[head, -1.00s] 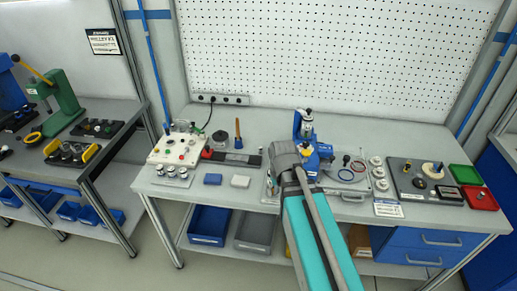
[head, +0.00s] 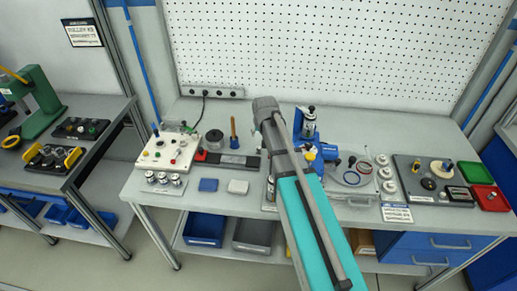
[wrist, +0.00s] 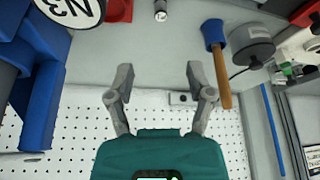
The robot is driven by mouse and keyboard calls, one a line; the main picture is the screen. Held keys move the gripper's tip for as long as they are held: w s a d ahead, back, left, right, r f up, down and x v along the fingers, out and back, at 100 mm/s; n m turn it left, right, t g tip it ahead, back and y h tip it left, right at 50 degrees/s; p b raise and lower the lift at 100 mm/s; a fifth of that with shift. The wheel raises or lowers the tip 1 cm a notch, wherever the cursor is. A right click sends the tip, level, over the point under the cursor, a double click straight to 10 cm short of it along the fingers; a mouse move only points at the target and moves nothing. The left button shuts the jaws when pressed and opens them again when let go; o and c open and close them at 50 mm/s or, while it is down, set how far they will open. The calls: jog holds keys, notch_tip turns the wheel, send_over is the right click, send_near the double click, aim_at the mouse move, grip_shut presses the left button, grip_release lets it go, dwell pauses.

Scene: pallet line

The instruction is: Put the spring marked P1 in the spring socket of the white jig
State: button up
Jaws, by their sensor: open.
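My gripper (wrist: 158,75) is open and empty in the wrist view, its two fingers spread in front of the pegboard and bench. In the head view, my arm reaches over the middle of the bench, and its fingers cannot be made out. A white box-like fixture (head: 152,158) with coloured knobs stands at the bench's left; I cannot tell whether it is the white jig. Several small silver cylinders (head: 163,178) stand in front of it. No P1 marking is legible, and I cannot pick out the spring or the spring socket.
A blue-headed mallet (wrist: 221,65) with a wooden handle is beside a grey round part (wrist: 253,44). A blue stand (head: 306,125) is right of my arm. A dark plate (head: 455,197) with parts and green (head: 475,171) and red (head: 489,198) trays fill the right end.

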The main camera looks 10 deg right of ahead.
jog(key=shift+f, duration=0.15)
jog(key=b, duration=0.8)
send_over(259, 148)
jog(key=s, duration=0.2)
notch_tip(259, 148, down, 8)
jog(key=shift+w+r, duration=0.1)
jog(key=shift+r, duration=0.05)
jog(key=shift+b+x, duration=2.4)
jog(key=shift+x, duration=0.2)
jog(key=shift+a, duration=0.15)
jog(key=shift+c, duration=0.2)
grip_shut()
jog(key=shift+r, duration=0.2)
notch_tip(259, 148, up, 10)
jog(key=p, duration=1)
jog(key=shift+f, duration=0.2)
